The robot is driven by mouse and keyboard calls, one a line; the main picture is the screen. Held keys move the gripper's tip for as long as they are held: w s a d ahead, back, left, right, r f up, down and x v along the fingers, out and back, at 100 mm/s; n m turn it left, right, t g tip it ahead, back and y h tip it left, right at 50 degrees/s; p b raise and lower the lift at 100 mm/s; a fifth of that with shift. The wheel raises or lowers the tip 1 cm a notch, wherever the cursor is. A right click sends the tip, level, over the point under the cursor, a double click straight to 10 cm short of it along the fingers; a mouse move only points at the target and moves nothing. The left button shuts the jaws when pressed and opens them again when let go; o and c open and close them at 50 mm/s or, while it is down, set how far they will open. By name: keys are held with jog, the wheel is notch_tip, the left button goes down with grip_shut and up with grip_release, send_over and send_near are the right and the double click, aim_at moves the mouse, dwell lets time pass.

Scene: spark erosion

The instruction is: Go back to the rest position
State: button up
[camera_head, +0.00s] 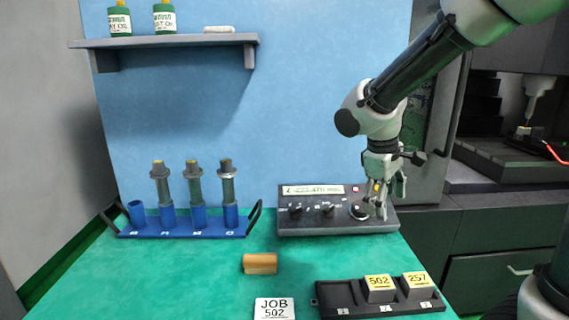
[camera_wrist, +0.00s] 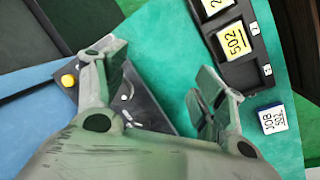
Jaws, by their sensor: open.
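My gripper (camera_head: 384,200) is at the right end of the grey control panel (camera_head: 300,222), close over its round knob (camera_head: 359,210) in the head view. I cannot tell whether the fingers touch the panel. In the wrist view my gripper (camera_wrist: 165,88) has its two fingers spread wide with nothing between them. Part of the control panel (camera_wrist: 148,108) shows between and behind the fingers, with a yellow button (camera_wrist: 69,80) beside the left finger. My arm comes down from the upper right in the head view.
A blue rack (camera_head: 185,232) with several holders stands left. A wooden block (camera_head: 260,263) lies mid-table. A black tray (camera_head: 340,296) holds blocks marked 502 (camera_head: 379,288) and 257 (camera_head: 417,285). A JOB 502 card (camera_head: 274,308) lies in front. A shelf (camera_head: 170,41) is upper left; a machine (camera_head: 515,150) is right.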

jog(key=s+d+r+m+t+y, duration=0.1)
jog(key=s+d+r+m, duration=0.2)
jog(key=s, duration=0.6)
jog(key=s+d+r+m+t+y, duration=0.1)
jog(key=s+d+r+m+t, duration=0.1)
jog(key=s+d+r+m, duration=0.2)
jog(key=s+d+m, duration=0.1)
jog(key=s+d, duration=0.2)
jog(key=s, duration=0.1)
jog(key=shift+s+d+y, duration=0.25)
jog(key=shift+s+y, duration=0.05)
jog(key=shift+s, duration=0.05)
jog(key=shift+r, duration=0.1)
